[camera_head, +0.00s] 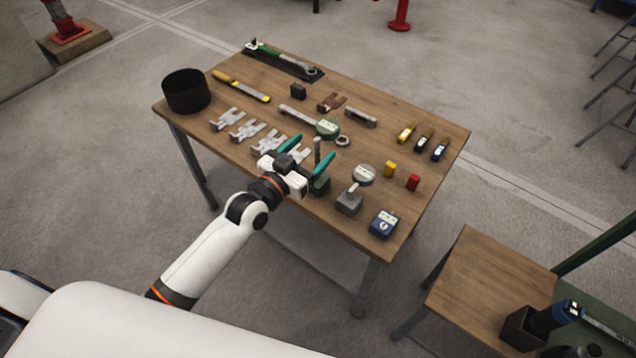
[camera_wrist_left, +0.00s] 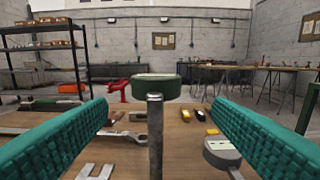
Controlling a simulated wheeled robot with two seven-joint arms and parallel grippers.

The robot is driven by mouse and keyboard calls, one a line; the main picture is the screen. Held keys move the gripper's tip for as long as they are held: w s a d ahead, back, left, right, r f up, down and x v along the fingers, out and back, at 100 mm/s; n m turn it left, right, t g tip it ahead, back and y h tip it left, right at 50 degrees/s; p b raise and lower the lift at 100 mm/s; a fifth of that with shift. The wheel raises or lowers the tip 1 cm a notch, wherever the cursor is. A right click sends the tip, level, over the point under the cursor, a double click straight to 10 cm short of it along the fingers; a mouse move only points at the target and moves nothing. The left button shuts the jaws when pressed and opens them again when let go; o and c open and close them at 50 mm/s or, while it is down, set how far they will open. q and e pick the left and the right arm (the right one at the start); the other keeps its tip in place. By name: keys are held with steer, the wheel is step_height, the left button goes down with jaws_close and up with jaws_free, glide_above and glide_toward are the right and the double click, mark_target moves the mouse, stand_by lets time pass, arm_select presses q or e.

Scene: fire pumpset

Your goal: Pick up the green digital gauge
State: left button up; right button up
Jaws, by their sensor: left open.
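The green digital gauge (camera_head: 327,128) has a rounded green body with a pale display face. In the left wrist view, the gauge (camera_wrist_left: 155,90) is seen at the top of the post, which stands about midway between the fingers (camera_wrist_left: 158,104), touching neither. The gripper hides part of the base. My right gripper is not seen.
A grey round gauge on a stand (camera_head: 364,174) and a blue device (camera_head: 383,223) stand to the right. Grey metal pieces (camera_head: 246,130) lie left of the gripper. A black cup (camera_head: 186,91) stands on the table's (camera_head: 208,129) left corner. Several tools lie behind.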

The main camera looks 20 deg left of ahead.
mark_target(320, 135)
arm_select(q)
steer(key=shift+w, duration=0.35)
steer(key=x, duration=0.1)
steer(key=b+x, duration=0.1)
steer(key=x, duration=0.1)
steer(key=b+x, duration=0.1)
steer(key=shift+w+r, duration=0.4)
steer(key=shift+r, duration=0.1)
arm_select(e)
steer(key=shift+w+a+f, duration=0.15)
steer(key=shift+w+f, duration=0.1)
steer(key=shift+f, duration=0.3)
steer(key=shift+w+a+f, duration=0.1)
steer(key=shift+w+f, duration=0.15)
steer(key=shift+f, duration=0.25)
arm_select(q)
steer(key=c, duration=0.5)
jaws_close()
steer(key=shift+r, duration=0.1)
